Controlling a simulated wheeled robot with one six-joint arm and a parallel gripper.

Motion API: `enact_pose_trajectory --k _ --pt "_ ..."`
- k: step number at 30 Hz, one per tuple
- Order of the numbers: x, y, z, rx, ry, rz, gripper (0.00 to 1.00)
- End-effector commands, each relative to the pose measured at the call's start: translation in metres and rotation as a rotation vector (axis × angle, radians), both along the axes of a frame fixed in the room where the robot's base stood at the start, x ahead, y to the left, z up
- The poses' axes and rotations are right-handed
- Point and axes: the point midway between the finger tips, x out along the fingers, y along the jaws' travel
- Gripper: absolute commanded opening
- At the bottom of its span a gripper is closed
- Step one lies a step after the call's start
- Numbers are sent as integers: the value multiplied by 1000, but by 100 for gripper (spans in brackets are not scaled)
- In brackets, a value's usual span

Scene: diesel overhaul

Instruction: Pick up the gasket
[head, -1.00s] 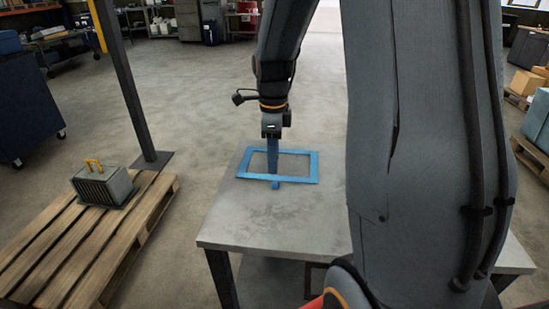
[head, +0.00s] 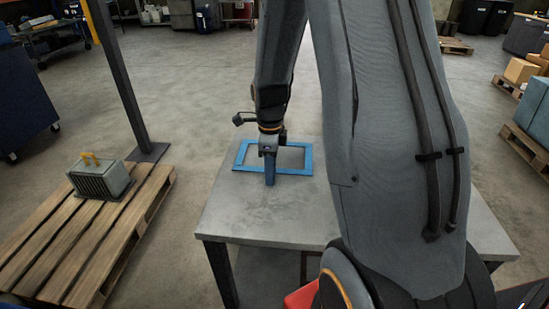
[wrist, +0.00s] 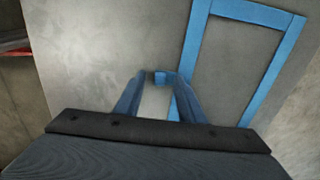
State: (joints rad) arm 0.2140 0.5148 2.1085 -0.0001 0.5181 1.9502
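The gasket (head: 308,160) is a flat blue rectangular frame lying on the grey table.
The grey table (head: 255,222) is otherwise clear around the gasket. A wooden pallet (head: 60,238) on the left bears a ribbed grey box with a yellow handle (head: 98,178). A dark post (head: 118,80) stands behind the pallet. Boxes on pallets stand at the far right.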

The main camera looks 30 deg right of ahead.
Motion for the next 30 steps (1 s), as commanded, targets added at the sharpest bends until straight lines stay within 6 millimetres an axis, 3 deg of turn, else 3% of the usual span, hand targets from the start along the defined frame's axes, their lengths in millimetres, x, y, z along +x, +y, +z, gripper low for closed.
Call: enact_pose_trajectory --k 4,10,22,30 --pt "0 0 0 0 0 0 33" --pt "0 0 0 0 0 1 0" --pt "1 0 4 0 -2 1 0" --pt "2 0 42 -1 -5 1 0"
